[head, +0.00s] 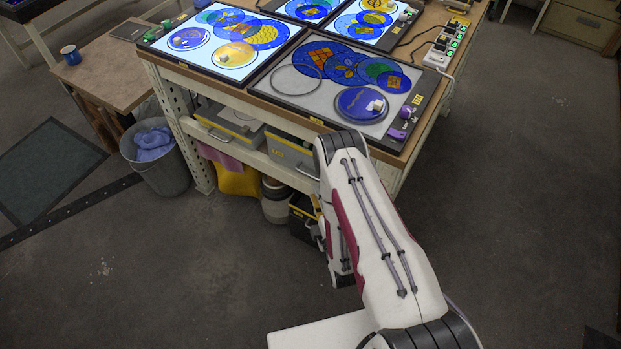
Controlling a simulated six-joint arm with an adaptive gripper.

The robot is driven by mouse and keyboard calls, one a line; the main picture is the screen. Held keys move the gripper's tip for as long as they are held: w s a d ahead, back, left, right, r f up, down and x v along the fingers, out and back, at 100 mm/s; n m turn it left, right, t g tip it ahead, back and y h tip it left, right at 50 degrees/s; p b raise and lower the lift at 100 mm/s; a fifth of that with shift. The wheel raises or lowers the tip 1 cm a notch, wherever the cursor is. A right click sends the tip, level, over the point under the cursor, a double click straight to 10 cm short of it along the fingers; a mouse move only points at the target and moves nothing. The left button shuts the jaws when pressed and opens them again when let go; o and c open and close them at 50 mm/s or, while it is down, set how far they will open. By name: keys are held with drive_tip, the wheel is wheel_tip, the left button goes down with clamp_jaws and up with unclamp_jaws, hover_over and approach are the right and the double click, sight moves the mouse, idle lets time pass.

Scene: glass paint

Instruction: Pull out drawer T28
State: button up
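Two grey drawer-like boxes sit on the shelf under the workbench: a left one (228,128) and a right one (290,158) with a small yellow label. The labels are too small to read, so I cannot tell which drawer is T28. My arm covers the right end of the right box. My gripper (319,230) is low in front of the bench, mostly hidden behind my arm. It is below the right box, and I cannot see whether it is open or touches anything.
Under the bench stand a yellow container (238,181), a pale bucket (275,205) and a dark box (301,222). A grey bin (160,172) with blue cloth stands left. The right floor is clear.

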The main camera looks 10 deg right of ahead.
drive_tip(key=shift+w, duration=0.15)
drive_tip(key=w+f, duration=0.1)
drive_tip(key=w, duration=0.6)
drive_tip(key=shift+w, duration=0.25)
idle(0.3)
clamp_jaws()
